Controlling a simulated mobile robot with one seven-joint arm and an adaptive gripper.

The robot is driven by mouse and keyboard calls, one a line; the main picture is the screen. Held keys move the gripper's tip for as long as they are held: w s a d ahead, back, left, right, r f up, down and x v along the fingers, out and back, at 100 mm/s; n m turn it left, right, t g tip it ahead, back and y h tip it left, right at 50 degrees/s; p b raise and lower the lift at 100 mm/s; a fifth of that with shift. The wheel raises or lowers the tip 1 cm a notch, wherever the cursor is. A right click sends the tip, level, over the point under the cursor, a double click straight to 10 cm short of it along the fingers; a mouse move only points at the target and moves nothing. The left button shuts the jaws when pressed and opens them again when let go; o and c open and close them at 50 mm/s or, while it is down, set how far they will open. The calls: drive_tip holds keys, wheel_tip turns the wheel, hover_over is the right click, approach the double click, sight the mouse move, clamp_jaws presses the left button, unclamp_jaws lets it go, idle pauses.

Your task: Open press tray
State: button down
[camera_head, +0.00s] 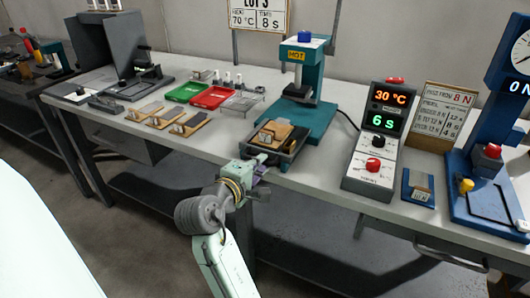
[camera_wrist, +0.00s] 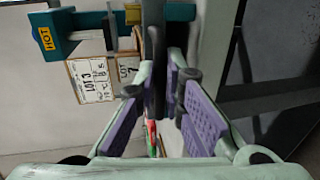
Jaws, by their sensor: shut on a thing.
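The teal press (camera_head: 304,85) stands on the bench with a yellow HOT plate, which also shows in the wrist view (camera_wrist: 45,38). Its dark tray (camera_head: 287,161) sticks out at the front of the teal base, and a tan wooden piece (camera_head: 270,134) lies in it. My gripper (camera_head: 262,162) is at the tray's front edge, shut on the tray's handle. In the wrist view the purple-padded fingers (camera_wrist: 160,88) stand either side of a dark bar. The handle itself is mostly hidden by the fingers.
Right of the tray stands a control box (camera_head: 378,140) reading 30 °C and 6 S, then a blue pad (camera_head: 418,190) and a blue clock stand (camera_head: 480,170). Green (camera_head: 187,92) and red (camera_head: 212,97) trays and several wooden pieces lie left. Free floor lies before the bench.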

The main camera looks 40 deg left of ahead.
drive_tip(key=shift+s, duration=0.35)
drive_tip(key=c, duration=1.7)
unclamp_jaws()
drive_tip(key=v, duration=1.2)
drive_tip(key=shift+d, duration=0.1)
